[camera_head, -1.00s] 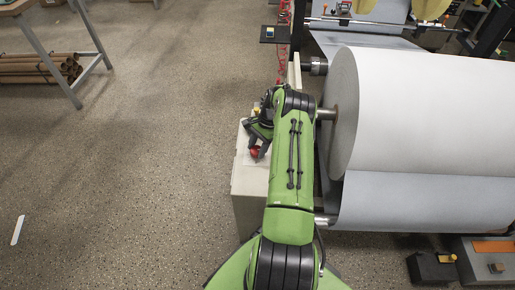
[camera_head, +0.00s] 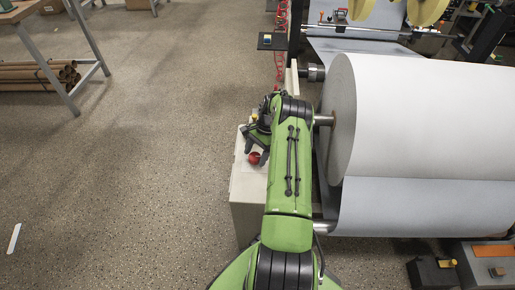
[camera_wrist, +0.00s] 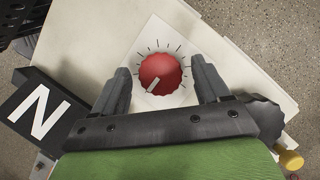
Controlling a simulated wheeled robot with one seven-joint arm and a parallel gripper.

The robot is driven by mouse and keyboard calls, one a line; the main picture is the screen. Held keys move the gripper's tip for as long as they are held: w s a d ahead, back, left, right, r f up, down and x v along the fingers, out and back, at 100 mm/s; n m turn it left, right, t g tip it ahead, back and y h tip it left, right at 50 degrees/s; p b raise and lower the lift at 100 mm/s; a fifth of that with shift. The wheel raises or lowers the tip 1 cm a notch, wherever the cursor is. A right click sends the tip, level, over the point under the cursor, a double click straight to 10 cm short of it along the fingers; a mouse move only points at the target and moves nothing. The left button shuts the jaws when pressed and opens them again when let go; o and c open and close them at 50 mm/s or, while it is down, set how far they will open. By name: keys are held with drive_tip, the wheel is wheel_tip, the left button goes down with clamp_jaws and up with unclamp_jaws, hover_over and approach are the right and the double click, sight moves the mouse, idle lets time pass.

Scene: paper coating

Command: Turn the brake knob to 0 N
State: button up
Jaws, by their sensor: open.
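The brake knob (camera_wrist: 160,75) is red and round with a pale pointer line. In the wrist view it sits on a white plate (camera_wrist: 150,32) with dark tick marks around it. The pointer is aimed toward the lower left of that view. My gripper (camera_wrist: 162,82) is open, with one finger on each side of the knob and visible gaps between. In the head view the red knob (camera_head: 254,158) shows on top of a pale cabinet (camera_head: 248,190), beside my gripper (camera_head: 255,148). No numbers on the scale can be read.
A black block with a white N (camera_wrist: 38,118) is at the left in the wrist view. A large white paper roll (camera_head: 430,120) stands right of my arm. A workbench (camera_head: 75,60) is at the upper left. The floor to the left is mostly clear.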

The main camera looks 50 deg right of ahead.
drive_tip(key=p+v, duration=0.4)
drive_tip(key=v, duration=1.1)
drive_tip(key=shift+r+p, duration=0.3)
